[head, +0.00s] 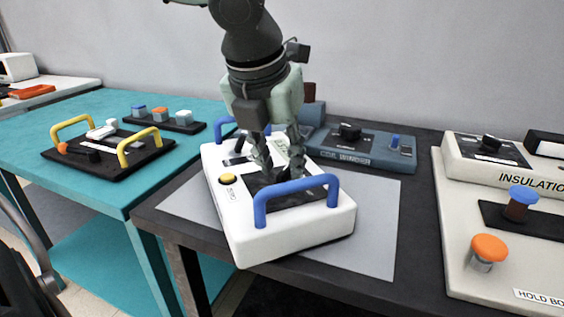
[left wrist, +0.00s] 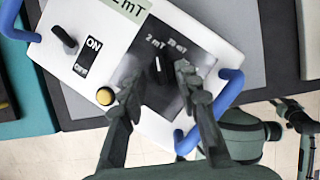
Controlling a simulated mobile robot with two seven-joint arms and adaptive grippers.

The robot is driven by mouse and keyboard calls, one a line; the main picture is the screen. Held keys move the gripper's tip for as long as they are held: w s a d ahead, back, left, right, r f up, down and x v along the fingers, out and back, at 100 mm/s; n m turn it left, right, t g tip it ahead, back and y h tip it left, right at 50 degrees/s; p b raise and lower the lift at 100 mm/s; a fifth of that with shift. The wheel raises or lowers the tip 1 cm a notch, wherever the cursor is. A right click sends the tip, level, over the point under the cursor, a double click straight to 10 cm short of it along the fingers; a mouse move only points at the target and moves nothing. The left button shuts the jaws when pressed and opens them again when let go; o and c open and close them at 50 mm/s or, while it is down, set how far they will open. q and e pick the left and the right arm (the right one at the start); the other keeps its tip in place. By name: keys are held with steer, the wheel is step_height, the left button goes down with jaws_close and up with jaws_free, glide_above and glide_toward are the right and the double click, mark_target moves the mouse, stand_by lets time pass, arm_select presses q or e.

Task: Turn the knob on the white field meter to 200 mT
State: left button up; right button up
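The white field meter (head: 300,236), with two blue handles, sits at an angle on a grey mat on the dark table. Its black dial plate (left wrist: 185,50) carries the words "2 mT" and "20 mT"; I cannot see a 200 mT mark. The black knob (left wrist: 157,70) has a white line near its upper end in the left wrist view. My left gripper (head: 280,172) points down over the dial plate; in the left wrist view (left wrist: 157,82) its fingers are apart, one on each side of the knob, with gaps visible. The fingers hide the knob in the head view. My right gripper is not seen.
The meter has a yellow button (head: 227,179) and an ON/OFF switch (left wrist: 87,57). A blue coil winder (head: 365,150) stands behind it. A pale insulation unit (head: 460,215) is at right. A teal table (head: 95,190) with a yellow-handled tray (head: 85,166) is at left.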

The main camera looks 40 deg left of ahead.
arm_select(q)
steer(key=shift+w+f, duration=0.2)
steer(key=shift+f, duration=0.25)
steer(key=shift+c, duration=0.5)
jaws_close()
